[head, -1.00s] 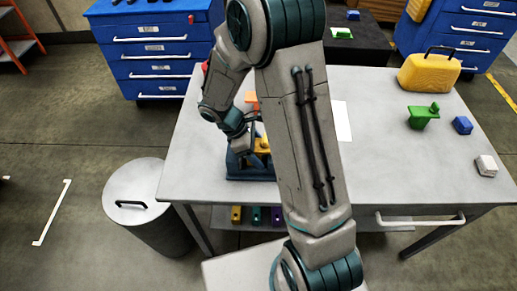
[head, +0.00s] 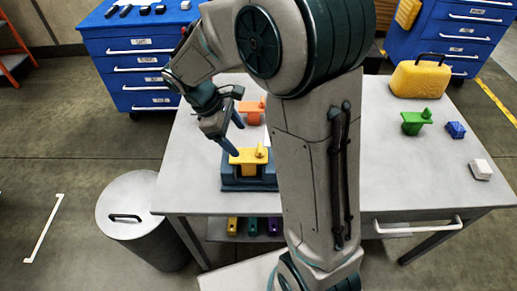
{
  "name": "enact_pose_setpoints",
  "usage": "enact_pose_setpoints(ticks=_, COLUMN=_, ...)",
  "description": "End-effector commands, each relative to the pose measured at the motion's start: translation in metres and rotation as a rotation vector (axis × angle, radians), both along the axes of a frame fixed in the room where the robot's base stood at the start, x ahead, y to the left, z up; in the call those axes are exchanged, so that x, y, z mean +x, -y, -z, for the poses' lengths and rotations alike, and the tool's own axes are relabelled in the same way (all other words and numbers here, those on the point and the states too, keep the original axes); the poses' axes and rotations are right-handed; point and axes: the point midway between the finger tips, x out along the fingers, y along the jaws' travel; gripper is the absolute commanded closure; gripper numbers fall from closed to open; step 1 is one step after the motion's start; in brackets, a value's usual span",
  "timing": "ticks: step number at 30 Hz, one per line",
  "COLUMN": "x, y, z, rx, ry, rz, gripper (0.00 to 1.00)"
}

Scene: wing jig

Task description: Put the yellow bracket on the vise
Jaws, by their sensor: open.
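The yellow bracket (head: 246,158) rests on top of the dark blue vise (head: 236,184), near the front left of the table. It looks level, with its small knob at the right end. My gripper (head: 237,139) is open just above and behind the bracket, its two fingers apart and angled down to the right. One fingertip comes close to the bracket's left part in the picture; I cannot tell whether it touches. The right edge of the vise is close to my arm, which may hide part of it.
An orange bracket (head: 250,113) is behind the vise. A green bracket (head: 415,122), a blue block (head: 456,130), a white block (head: 481,169) and a yellow case (head: 420,77) are on the table's right side. A grey bin (head: 142,220) stands left. My arm hides the table's middle.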

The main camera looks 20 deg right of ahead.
Motion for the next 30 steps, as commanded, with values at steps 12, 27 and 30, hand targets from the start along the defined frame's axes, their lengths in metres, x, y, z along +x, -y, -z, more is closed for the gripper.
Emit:
enact_pose_setpoints(ticks=12, x=-0.093, y=0.038, z=-0.056, rx=0.243, ry=0.395, rz=0.636, gripper=0.27)
enact_pose_setpoints(ticks=27, x=-0.143, y=0.047, z=-0.064, rx=0.458, ry=0.598, rz=1.047, gripper=0.27)
enact_pose_setpoints(ticks=30, x=-0.143, y=0.047, z=-0.064, rx=0.458, ry=0.598, rz=1.047, gripper=0.27)
